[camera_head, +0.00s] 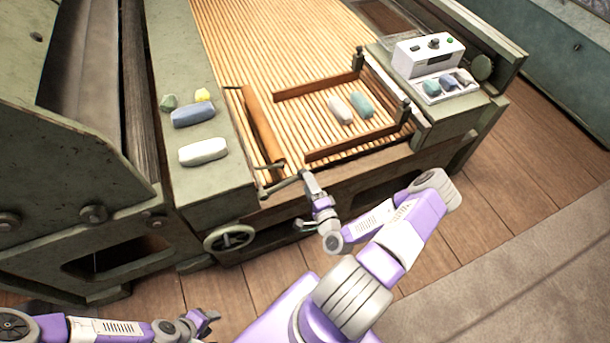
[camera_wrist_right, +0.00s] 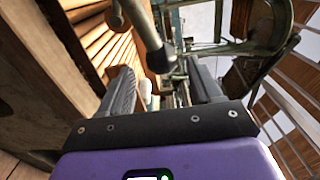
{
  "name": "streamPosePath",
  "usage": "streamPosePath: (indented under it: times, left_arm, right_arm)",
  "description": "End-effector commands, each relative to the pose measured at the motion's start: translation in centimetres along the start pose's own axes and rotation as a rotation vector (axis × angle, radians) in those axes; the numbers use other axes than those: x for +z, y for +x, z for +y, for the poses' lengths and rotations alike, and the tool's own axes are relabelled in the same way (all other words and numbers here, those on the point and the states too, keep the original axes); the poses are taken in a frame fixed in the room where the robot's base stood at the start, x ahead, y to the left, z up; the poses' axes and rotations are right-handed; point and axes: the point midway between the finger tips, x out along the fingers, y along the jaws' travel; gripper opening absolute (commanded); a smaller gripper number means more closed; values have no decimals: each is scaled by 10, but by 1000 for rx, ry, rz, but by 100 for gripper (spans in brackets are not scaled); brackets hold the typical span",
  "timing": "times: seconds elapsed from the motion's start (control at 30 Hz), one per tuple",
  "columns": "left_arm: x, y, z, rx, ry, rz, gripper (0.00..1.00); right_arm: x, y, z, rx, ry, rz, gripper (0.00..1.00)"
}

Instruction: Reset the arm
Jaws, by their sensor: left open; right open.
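My right gripper (camera_head: 305,200) is in front of the machine's front edge, close to a metal crank lever (camera_head: 285,185). In the right wrist view its two dark fingers (camera_wrist_right: 163,90) are apart. A metal rod with a rounded end (camera_wrist_right: 160,58) shows beyond and between them; I cannot tell whether they touch it. Nothing is held. My left gripper (camera_head: 205,322) is open and empty, low at the left near the floor, away from the machine.
A slatted bed (camera_head: 270,40) carries a wooden frame (camera_head: 262,125) with white (camera_head: 340,109) and teal (camera_head: 362,105) blocks. More blocks lie on the left ledge (camera_head: 222,180). A white control box (camera_head: 428,52) stands at right. A handwheel (camera_head: 230,239) juts out below. Wooden floor (camera_head: 500,200) is clear at right.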

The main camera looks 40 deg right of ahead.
Motion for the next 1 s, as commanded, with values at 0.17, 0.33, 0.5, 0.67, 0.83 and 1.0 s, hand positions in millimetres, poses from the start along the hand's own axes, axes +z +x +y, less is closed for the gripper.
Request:
streamPosePath:
  times: [0.17,0.33,0.5,0.67,0.83,1.0]
  left_arm:
    - [0,-5,2,0,0,0,43]
    - [0,-5,2,0,0,0,43]
    - [0,-5,2,0,0,0,43]
    - [0,-5,2,0,0,0,43]
    - [0,-5,2,0,0,0,43]
    - [0,-10,4,0,0,0,43]
  right_arm:
    - [0,-22,0,2,2,1,64]
    - [0,-27,0,-1,2,1,64]
    - [0,-27,0,-1,1,0,64]
    - [0,-27,0,0,1,0,64]
    - [1,-27,0,2,0,-3,64]
    - [34,-20,8,85,-48,-113,64]
